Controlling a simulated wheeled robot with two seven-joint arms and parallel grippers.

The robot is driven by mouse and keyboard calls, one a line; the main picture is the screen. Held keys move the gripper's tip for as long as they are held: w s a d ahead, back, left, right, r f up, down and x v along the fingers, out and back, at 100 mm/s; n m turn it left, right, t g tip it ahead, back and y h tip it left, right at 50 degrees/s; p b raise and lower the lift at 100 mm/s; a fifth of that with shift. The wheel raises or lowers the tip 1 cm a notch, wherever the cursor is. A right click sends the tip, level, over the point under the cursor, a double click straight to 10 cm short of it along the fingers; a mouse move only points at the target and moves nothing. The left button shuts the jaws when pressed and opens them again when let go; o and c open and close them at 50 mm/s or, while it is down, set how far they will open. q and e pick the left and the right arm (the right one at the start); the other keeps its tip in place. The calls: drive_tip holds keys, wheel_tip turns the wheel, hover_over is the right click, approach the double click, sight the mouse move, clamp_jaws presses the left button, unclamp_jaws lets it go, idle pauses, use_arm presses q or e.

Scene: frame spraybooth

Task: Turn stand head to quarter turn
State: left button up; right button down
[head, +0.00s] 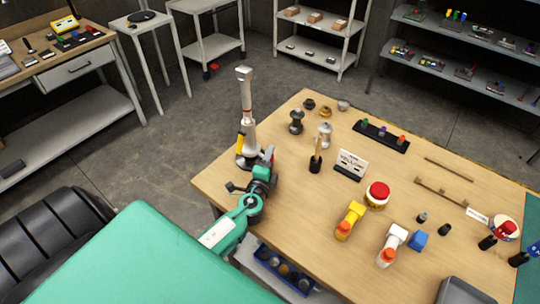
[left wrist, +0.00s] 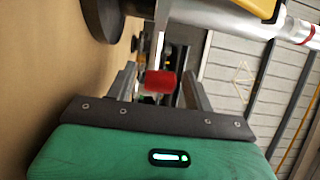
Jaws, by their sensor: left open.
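The stand (head: 246,108) is a silver-white upright post on a round base at the table's left edge, with a yellow part low on its side. In the left wrist view its silver tube (left wrist: 238,14) lies across the upper right, with a yellow part and a red ring. My left gripper (head: 266,160) is low beside the stand on its right. In the left wrist view the fingers of my left gripper (left wrist: 160,88) are apart, with a red-tipped bar (left wrist: 160,82) between them. I cannot tell whether they touch it. My right gripper is out of view.
The wooden table (head: 305,215) holds dark and silver pots (head: 296,121), a brush in a black holder (head: 315,160), a sign card (head: 351,164), and yellow (head: 350,220) and white (head: 391,245) spray bottles. A blue bin (head: 285,270) sits below the front edge.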

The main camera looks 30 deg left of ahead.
use_arm(q)
drive_tip(key=shift+w+a, duration=0.1)
drive_tip(key=shift+w, duration=0.2)
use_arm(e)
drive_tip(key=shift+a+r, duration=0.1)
use_arm(q)
drive_tip(key=shift+c, duration=0.2)
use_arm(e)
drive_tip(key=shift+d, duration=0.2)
use_arm(q)
clamp_jaws()
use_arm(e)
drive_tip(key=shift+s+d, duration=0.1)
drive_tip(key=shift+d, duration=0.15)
